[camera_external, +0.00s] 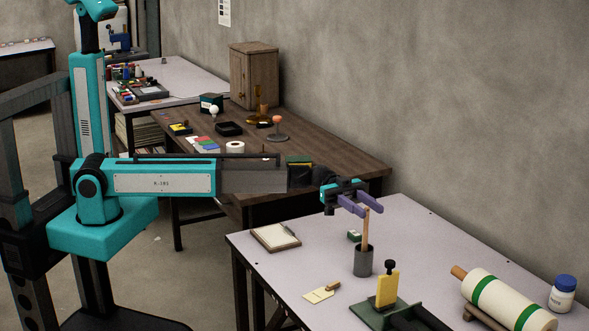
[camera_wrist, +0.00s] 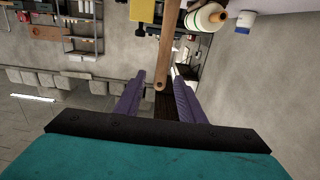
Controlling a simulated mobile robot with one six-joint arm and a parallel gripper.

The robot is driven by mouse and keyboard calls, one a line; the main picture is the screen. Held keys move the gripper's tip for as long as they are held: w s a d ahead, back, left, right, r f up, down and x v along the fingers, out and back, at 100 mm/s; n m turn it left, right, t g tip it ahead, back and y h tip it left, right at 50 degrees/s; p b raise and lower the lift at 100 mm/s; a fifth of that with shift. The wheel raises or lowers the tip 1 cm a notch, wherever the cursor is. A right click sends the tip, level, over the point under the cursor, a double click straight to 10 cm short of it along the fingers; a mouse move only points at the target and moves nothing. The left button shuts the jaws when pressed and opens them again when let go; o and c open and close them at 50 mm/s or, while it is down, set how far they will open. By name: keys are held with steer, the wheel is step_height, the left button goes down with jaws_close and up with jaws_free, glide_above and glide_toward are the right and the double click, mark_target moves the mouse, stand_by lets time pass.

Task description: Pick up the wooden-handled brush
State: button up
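A tall wooden handle (camera_external: 366,230) stands up out of a dark grey cup (camera_external: 363,262) on the light table; its lower end is hidden inside the cup, so I cannot see any bristles. In the wrist view the handle (camera_wrist: 168,50) runs down from the top, with a small hole near its rounded end. My gripper (camera_external: 374,207) is at the top of the handle, above the cup. In the wrist view my gripper (camera_wrist: 159,74) is open, its purple fingers on either side of the handle's end with gaps visible.
On the light table (camera_external: 430,235) are a clipboard (camera_external: 276,237), a yellow and green stand (camera_external: 387,290), a card with a small wooden item (camera_external: 322,293), a white and green roller (camera_external: 507,300) and a blue-capped jar (camera_external: 562,294). A brown desk (camera_external: 330,160) stands behind.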

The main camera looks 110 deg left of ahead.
steer(key=p+x, duration=0.1)
steer(key=x, duration=0.3)
steer(key=shift+d+f, duration=0.1)
steer(key=shift+d, duration=0.05)
stand_by(0.4)
jaws_close()
